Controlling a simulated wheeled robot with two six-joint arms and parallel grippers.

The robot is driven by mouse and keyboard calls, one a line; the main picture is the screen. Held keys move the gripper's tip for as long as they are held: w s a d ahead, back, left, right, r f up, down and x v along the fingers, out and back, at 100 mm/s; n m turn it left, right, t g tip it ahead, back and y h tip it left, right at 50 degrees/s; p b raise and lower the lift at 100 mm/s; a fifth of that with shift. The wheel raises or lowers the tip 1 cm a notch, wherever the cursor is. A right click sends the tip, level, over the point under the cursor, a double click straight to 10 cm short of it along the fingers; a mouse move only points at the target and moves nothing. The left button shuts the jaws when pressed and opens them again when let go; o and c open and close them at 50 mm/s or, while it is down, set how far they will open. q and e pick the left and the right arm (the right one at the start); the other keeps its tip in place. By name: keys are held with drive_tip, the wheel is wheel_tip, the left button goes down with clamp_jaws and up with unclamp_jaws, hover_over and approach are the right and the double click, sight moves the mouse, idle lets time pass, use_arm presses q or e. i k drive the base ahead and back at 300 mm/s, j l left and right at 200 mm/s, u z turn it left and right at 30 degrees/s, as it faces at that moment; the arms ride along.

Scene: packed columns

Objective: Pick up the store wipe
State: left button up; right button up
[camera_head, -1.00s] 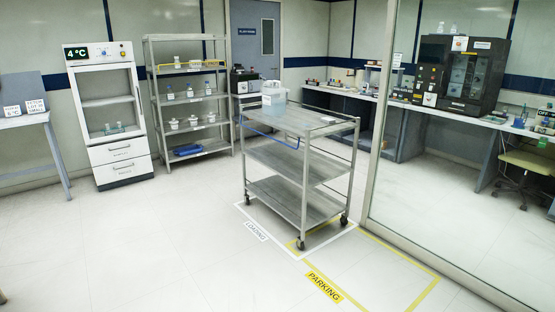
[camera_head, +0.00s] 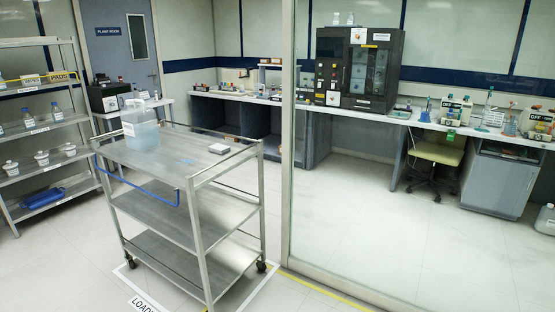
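I cannot pick out the store wipe for certain. The items beside that label are too small to tell. Neither of my grippers is in view.
The cart carries a clear jug (camera_head: 140,128) and a small grey-white box (camera_head: 219,149). A blue tray (camera_head: 43,198) sits on the bottom shelf. A glass partition (camera_head: 287,130) stands right of the cart. Open floor (camera_head: 60,265) lies left of the cart.

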sight(220, 148)
drive_tip(key=i+l+u, duration=0.1)
drive_tip(key=i+u, duration=0.2)
drive_tip(key=i, duration=0.15)
drive_tip(key=i+l+u, duration=0.65)
drive_tip(key=i, duration=0.15)
